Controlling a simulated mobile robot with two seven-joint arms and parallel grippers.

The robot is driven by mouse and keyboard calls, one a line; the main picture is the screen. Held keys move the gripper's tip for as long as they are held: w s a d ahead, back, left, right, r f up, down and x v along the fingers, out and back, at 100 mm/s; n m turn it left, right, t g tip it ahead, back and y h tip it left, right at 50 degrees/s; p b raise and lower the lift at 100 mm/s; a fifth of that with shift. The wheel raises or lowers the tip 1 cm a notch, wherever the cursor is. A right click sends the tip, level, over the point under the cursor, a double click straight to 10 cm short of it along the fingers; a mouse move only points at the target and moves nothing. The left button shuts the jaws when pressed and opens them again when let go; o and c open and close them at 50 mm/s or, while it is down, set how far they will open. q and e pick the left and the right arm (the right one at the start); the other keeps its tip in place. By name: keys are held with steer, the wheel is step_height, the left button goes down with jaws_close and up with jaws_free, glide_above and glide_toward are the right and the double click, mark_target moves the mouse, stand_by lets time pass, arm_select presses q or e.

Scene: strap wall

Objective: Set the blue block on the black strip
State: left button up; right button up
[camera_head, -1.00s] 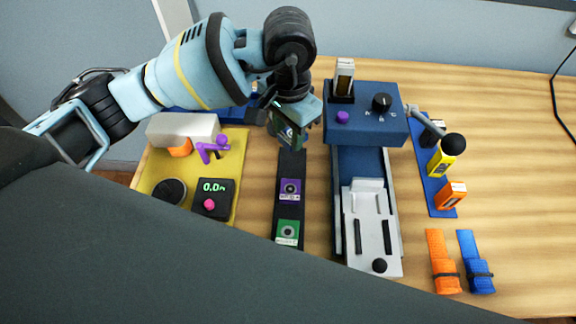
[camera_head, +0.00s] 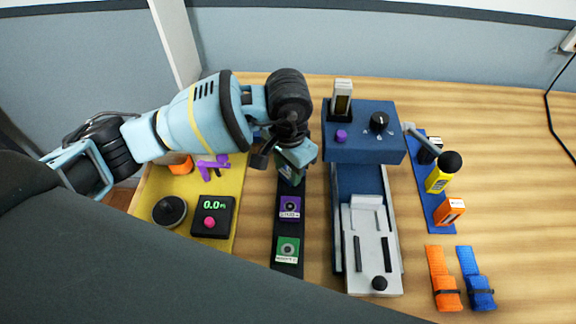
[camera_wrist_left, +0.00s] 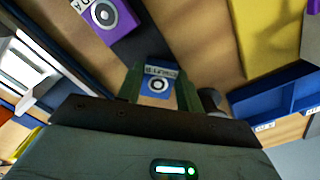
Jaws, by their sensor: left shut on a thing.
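The blue block (camera_wrist_left: 158,84) has a white printed label and sits between the fingers of my left gripper (camera_wrist_left: 160,92) in the left wrist view. The gripper is shut on it. In the head view my left gripper (camera_head: 291,170) is over the far end of the black strip (camera_head: 289,228) and hides most of the block. I cannot tell whether the block touches the strip. A purple block (camera_head: 290,207) and a green block (camera_head: 288,250) lie on the strip, nearer than the gripper. My right gripper is not in view.
A yellow mat (camera_head: 182,238) with a black timer box (camera_head: 212,216) and a round black knob (camera_head: 169,210) lies left of the strip. A blue machine (camera_head: 362,150) with a grey sliding plate (camera_head: 372,235) stands right. Orange (camera_head: 443,275) and blue straps (camera_head: 475,275) lie at the right.

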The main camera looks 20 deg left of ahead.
mark_target(288, 173)
arm_select(q)
steer(key=shift+f, duration=0.15)
steer(key=o, duration=1.2)
step_height(288, 173, up, 12)
steer(key=shift+r, duration=0.2)
